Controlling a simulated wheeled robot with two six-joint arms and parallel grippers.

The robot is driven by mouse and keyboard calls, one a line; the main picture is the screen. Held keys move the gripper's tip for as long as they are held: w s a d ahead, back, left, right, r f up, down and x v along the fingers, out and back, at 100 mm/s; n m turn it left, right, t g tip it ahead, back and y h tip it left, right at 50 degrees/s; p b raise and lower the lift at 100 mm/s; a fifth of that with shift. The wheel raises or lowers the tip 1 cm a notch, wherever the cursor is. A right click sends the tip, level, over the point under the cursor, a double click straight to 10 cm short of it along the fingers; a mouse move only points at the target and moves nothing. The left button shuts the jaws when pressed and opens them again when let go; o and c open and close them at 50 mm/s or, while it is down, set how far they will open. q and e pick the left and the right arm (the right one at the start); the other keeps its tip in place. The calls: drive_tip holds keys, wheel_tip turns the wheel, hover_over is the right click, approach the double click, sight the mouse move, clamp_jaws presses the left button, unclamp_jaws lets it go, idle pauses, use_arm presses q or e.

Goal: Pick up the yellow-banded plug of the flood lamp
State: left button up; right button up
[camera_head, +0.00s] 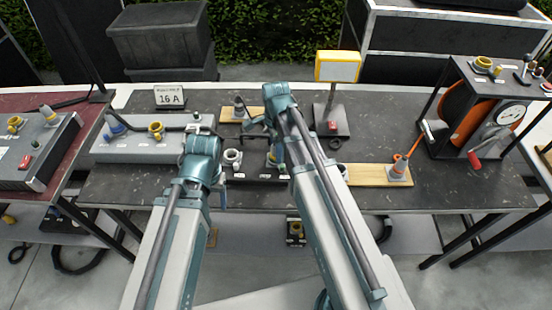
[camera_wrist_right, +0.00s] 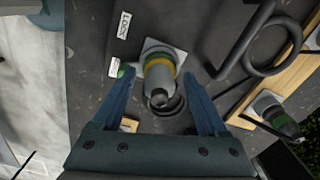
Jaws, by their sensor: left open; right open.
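The flood lamp (camera_head: 338,66) has a yellow frame and stands on a dark base at the back of the table. In the right wrist view a grey plug with a yellow and a green band (camera_wrist_right: 160,73) sits between the fingers of my right gripper (camera_wrist_right: 158,88), with a gap on both sides. The plug shows partly in the head view (camera_head: 273,158), behind my right arm, at a low black socket box (camera_head: 250,181). My right gripper (camera_head: 273,143) is open and points down over it. My left gripper (camera_head: 220,183) is open and empty, left of the box; its fingers are partly hidden.
A wooden board (camera_head: 368,174) with an orange-corded plug (camera_head: 398,168) lies to the right. A second board with a green-banded plug (camera_wrist_right: 282,120) is close by, beside a dark cable loop. A grey socket box (camera_head: 125,152) stands left, an orange cable reel (camera_head: 462,110) right.

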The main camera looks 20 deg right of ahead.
drive_tip(key=shift+r, duration=0.1)
drive_tip(key=shift+c, duration=0.3)
clamp_jaws()
use_arm(q)
drive_tip(key=shift+r, duration=0.1)
